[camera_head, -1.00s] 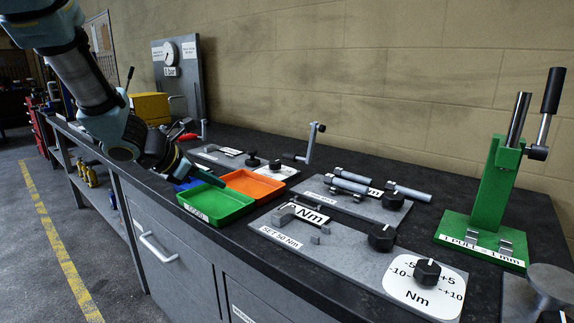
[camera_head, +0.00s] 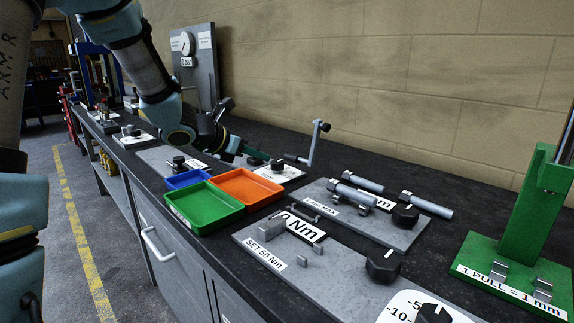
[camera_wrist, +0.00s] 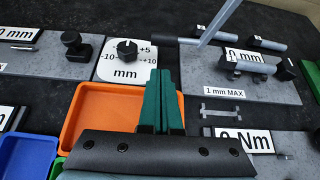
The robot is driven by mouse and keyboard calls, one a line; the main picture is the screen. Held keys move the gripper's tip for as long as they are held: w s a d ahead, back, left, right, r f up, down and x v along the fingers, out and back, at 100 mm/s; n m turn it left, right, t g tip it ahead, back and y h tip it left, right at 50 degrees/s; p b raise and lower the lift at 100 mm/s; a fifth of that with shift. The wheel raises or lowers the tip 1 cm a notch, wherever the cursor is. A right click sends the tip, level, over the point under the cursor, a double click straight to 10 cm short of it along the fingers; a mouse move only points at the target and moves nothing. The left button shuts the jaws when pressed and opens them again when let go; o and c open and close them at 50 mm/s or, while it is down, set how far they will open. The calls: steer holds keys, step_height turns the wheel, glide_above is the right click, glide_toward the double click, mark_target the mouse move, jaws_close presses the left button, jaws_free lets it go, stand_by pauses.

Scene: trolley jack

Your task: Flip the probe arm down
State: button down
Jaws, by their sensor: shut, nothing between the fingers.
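An upright grey arm with dark ends (camera_head: 315,146), likely the probe arm, stands behind the orange tray in the head view. In the wrist view its tilted grey rod (camera_wrist: 220,22) is at the top, with a dark cylindrical end to its left. My gripper (camera_head: 266,155) is shut and empty, with green fingers pointing right toward the arm's base. In the wrist view the fingers (camera_wrist: 162,78) lie together over the orange tray's far right edge, below and left of the rod and apart from it in the picture. The arm's pivot is not clear.
A black knob (camera_wrist: 127,50) on a white mm dial sits beyond the fingers. Orange (camera_head: 248,187), green (camera_head: 204,207) and blue (camera_head: 188,179) trays lie in front. A plate with grey cylinders (camera_head: 372,221) and a green press (camera_head: 520,248) stand to the right.

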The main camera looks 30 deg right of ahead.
steer(key=p+x, duration=0.1)
steer(key=x, duration=0.9)
steer(key=shift+p, duration=0.35)
steer(key=shift+w, duration=0.2)
